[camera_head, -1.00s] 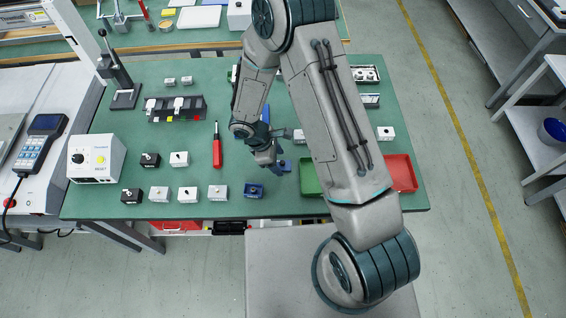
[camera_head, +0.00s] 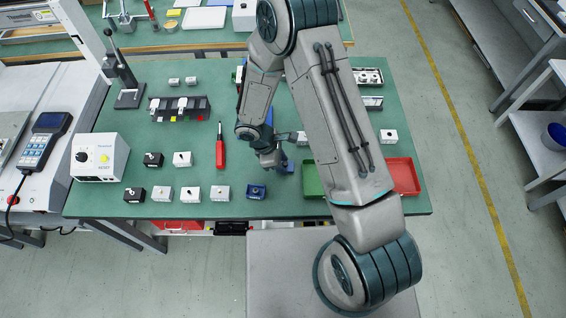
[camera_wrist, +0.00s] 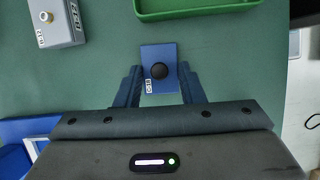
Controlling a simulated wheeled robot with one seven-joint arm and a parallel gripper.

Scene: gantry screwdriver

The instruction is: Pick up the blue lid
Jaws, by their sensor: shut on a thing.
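The blue lid (camera_wrist: 159,68) is a small flat blue plate with a round black knob and a white label, seen in the wrist view. My gripper (camera_wrist: 160,84) has a blue finger on each side of it and is shut on it. In the head view my gripper (camera_head: 279,165) is low over the front middle of the green table, left of the green tray. My arm and fingers hide most of the lid there. I cannot tell whether the lid touches the table.
A green tray (camera_head: 311,180) and a red tray (camera_head: 404,176) stand to the right. A blue box (camera_head: 256,191) is front-left of my gripper. A red screwdriver (camera_head: 220,152) and several small white and black boxes lie further left. A grey box (camera_wrist: 57,22) shows in the wrist view.

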